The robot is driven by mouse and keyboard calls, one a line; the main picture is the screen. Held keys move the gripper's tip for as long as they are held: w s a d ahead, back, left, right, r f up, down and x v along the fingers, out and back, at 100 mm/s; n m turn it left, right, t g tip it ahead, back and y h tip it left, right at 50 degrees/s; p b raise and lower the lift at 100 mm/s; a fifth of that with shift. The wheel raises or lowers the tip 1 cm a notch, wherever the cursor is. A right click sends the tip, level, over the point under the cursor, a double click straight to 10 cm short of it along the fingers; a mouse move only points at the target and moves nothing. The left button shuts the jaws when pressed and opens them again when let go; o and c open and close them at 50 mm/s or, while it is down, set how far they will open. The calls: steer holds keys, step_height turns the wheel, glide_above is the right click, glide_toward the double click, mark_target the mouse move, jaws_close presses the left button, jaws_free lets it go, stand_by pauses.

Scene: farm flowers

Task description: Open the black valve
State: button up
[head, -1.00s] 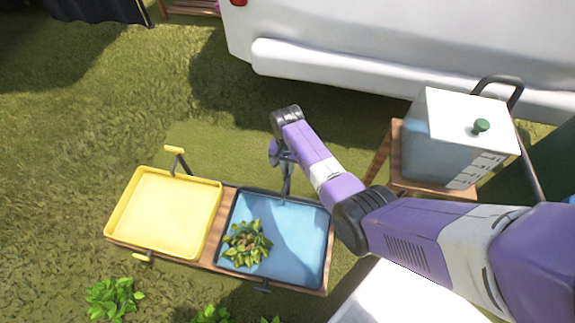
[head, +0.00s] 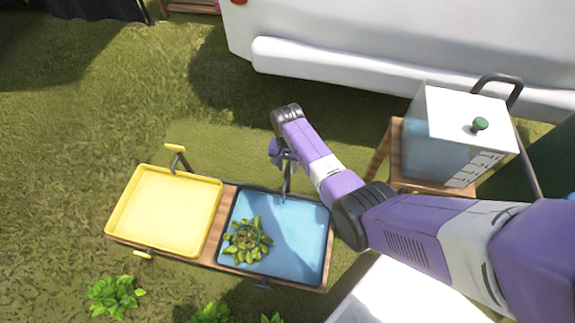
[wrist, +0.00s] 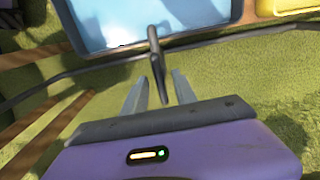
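The black valve (wrist: 155,48) is a thin dark bar with a rounded end, rising at the rim of the blue tray. In the wrist view its lower end lies between the two fingers of my gripper (wrist: 159,88). The fingers are apart, with gaps on both sides of the bar, and I see no clear contact. In the head view my gripper (head: 285,160) is at the far edge of the blue tray (head: 305,252), next to the upright dark bar (head: 287,185). My wrist partly hides the bar's top there.
A leafy plant (head: 247,240) sits in the blue tray. A yellow tray (head: 165,212) with a yellow-handled valve (head: 174,149) is to the left on the same wooden stand (head: 222,220). A water tank (head: 435,135) stands on a wooden table at right. Grass is open behind the trays.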

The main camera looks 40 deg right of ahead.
mark_target(288, 167)
steer(key=shift+r, duration=0.1)
step_height(288, 167, up, 8)
steer(key=p, duration=0.4)
steer(key=shift+f, duration=0.2)
